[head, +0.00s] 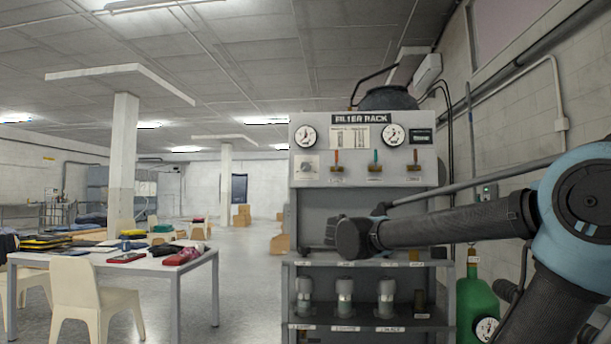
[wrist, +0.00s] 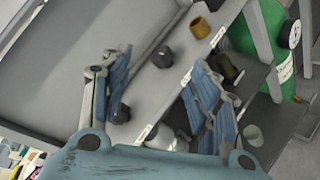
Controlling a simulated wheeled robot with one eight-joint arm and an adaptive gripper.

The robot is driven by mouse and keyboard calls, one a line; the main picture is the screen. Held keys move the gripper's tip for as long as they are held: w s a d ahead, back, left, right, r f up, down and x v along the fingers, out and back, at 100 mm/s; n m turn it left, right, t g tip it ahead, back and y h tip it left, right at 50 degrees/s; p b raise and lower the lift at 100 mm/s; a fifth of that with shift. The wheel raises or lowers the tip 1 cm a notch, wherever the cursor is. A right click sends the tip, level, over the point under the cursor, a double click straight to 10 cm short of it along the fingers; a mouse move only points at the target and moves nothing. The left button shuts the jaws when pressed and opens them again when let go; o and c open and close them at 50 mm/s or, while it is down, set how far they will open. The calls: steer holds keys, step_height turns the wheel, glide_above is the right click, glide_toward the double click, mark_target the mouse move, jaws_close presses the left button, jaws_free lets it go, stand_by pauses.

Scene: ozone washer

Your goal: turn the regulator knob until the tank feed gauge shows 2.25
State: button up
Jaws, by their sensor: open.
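The filter rack (head: 362,196) stands ahead, with two round dial gauges, one at upper left (head: 306,136) and one at upper right (head: 393,135). Their readings and name labels are too small to read, so I cannot tell which is the tank feed gauge. In the wrist view my gripper (wrist: 158,75) is open and empty above a shelf front. One dark knob (wrist: 172,57) shows between and beyond the fingers; another dark knob (wrist: 120,112) is by the left finger. A brass-coloured knob (wrist: 200,27) is farther along. I cannot tell which is the regulator knob.
Several coloured-handled levers, one green (head: 376,157), sit below the gauges. Filter housings (head: 345,296) stand on the lower shelf. A green cylinder (head: 478,300) with its own gauge (head: 487,328) is at right. A white table (head: 150,262) and chairs (head: 85,290) stand left; the floor between is clear.

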steer(key=w+a+r+n+t+y, duration=0.2)
steer(key=w+a+r+n+t, duration=0.3)
steer(key=a+r, duration=0.45)
steer(key=n+t+y, duration=0.4)
steer(key=n, duration=0.6)
glide_toward(305, 167)
steer(key=x, duration=0.9)
steer(key=shift+w+d, duration=0.1)
steer(key=shift+w, duration=0.15)
steer(key=shift+c, duration=0.2)
steer(key=c, duration=1)
